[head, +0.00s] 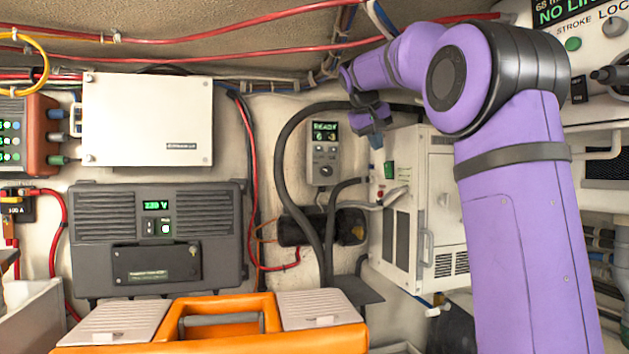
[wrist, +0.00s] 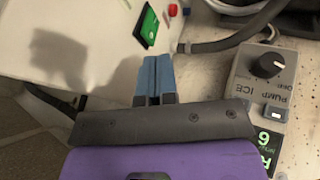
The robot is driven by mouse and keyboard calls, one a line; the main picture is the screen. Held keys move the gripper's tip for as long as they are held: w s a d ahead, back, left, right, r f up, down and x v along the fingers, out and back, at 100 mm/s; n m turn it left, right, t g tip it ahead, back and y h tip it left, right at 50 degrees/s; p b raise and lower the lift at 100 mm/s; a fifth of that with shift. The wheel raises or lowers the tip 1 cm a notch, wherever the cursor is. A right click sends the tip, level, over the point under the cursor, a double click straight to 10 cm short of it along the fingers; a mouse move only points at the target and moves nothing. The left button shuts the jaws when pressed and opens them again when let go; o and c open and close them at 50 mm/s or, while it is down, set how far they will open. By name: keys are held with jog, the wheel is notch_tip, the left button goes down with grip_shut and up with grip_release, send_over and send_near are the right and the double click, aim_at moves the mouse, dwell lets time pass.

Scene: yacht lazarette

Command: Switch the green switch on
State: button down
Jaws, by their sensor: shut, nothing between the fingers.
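In the wrist view the green switch (wrist: 146,25) is a green rocker in a black frame. I cannot tell which way it is set. My gripper (head: 376,141) is just above and left of the switch in the head view. In the wrist view my gripper's blue fingers (wrist: 152,62) are shut and empty. Their tips point toward the switch, with a small gap showing in the picture.
A grey pump control box with a knob (wrist: 267,75) is to the right in the wrist view; its lit display (head: 325,132) shows in the head view. A dark hose (wrist: 235,35) runs close by. A small red part (wrist: 172,10) is beside the switch. An orange toolbox (head: 230,338) stands in front.

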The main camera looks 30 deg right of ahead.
jog(key=s+a+f+n+t+y, duration=0.1)
jog(key=s+a+f+n+y, duration=0.1)
jog(key=s+a+f, duration=1.1)
jog(key=s+a+f+n+t+y, duration=0.1)
jog(key=s+a+f+y, duration=0.3)
jog(key=s+a+f, duration=0.9)
jog(key=s+f+n, duration=0.1)
jog(key=s+f, duration=0.1)
jog(key=s, duration=0.2)
jog(key=shift+s+a+t, duration=0.15)
jog(key=shift+s+t, duration=0.15)
